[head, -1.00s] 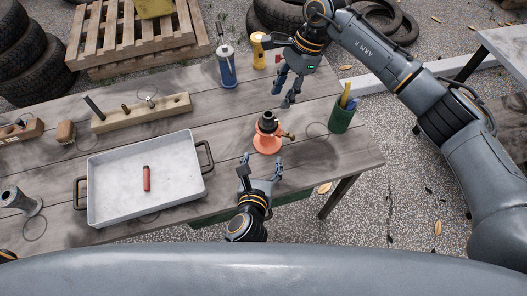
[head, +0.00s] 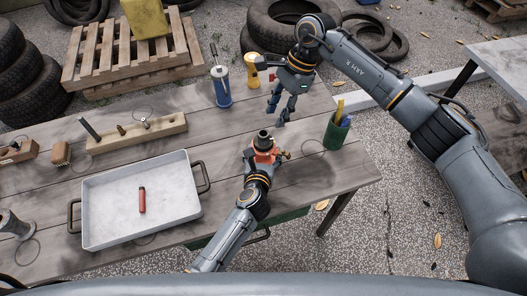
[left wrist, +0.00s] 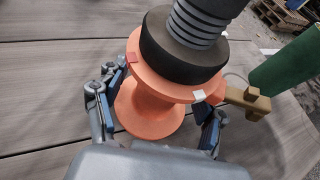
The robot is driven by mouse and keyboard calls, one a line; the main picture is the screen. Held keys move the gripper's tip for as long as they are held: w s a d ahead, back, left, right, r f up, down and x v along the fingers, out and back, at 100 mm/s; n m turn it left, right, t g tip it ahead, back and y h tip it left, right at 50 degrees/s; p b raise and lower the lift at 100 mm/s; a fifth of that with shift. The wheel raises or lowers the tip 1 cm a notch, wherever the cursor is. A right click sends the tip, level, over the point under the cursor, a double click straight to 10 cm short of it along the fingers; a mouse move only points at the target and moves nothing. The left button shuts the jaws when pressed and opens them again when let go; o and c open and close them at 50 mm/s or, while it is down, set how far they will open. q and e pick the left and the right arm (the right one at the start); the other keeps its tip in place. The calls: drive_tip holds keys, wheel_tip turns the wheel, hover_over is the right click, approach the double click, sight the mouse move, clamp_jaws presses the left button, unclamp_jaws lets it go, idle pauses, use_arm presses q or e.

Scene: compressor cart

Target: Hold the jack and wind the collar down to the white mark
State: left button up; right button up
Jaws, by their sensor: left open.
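The orange jack (head: 264,157) stands upright on the table, with a black collar (left wrist: 182,58) around its grey threaded screw (left wrist: 200,22). In the left wrist view, a white mark (left wrist: 198,95) is on the near rim of its orange flange and a red mark (left wrist: 132,57) is on the left rim. My left gripper (left wrist: 158,100) is open, with one finger on each side of the jack's narrow waist; I cannot tell whether they touch it. My right gripper (head: 278,112) hangs open and empty above and behind the jack, fingers pointing down.
A brass fitting (left wrist: 250,100) sticks out of the jack's right side. A green cup (head: 337,132) with pens stands right of it. A grey tray (head: 105,181) holding a red cylinder (head: 142,200) lies left. A blue bottle (head: 221,88) and yellow object (head: 252,66) stand behind.

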sight(263, 154)
use_arm(q)
clamp_jaws()
use_arm(e)
drive_tip(key=o, duration=0.8)
drive_tip(key=shift+a+r, duration=0.1)
drive_tip(key=s+a+r+m+t+h, duration=0.1)
drive_tip(key=a+m+h, duration=0.1)
drive_tip(key=m, duration=0.7)
drive_tip(key=s+a+r+m+t+h, duration=0.1)
drive_tip(key=a+r+m+h, duration=0.1)
drive_tip(key=m, duration=0.6)
drive_tip(key=shift+m, duration=0.3)
drive_tip(key=f, duration=1.2)
drive_tip(key=shift+w+d+f, duration=0.1)
drive_tip(key=shift+w+d, duration=0.1)
